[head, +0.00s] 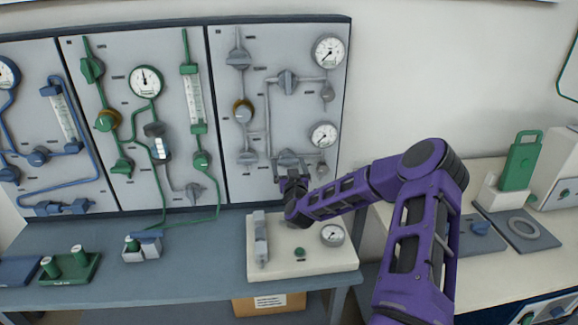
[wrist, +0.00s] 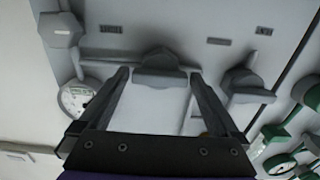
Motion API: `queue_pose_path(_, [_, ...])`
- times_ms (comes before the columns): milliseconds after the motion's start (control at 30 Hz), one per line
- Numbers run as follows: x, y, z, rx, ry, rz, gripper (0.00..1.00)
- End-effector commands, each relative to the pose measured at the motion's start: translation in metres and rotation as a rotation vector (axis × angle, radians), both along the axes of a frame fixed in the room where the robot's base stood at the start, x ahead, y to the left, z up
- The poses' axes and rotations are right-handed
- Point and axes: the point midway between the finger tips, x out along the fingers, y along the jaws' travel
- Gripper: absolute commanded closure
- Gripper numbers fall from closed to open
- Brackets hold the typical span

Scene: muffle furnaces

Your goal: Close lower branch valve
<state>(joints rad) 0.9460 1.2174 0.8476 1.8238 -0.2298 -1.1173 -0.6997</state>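A grey lower valve (head: 287,158) with a wing-shaped handle sits low on the right grey panel, on the branch pipe below the gauges. In the head view my gripper (head: 291,184) is right at it and hides part of it. In the wrist view, which is turned upside down, the valve handle (wrist: 160,62) is centred just beyond the fingertips of my gripper (wrist: 160,77). The fingers are open, one on each side of the handle. I cannot tell whether they touch it. The handle lies crosswise in the wrist view.
Another grey valve (wrist: 246,84) is close to the right finger in the wrist view, and a grey knob (wrist: 60,29) is at the upper left. A pressure gauge (head: 323,135) is above the lower valve. A white box with a dial (head: 332,235) stands on the bench below my arm.

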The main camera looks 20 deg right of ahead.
Motion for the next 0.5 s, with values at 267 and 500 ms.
queue_pose_path(267, [-0.0002,0.0000,0.0001,0.000,0.000,0.000,0.54])
queue_pose_path(500, [-0.0002,0.0002,-0.0001,-0.004,0.000,0.000,0.71])
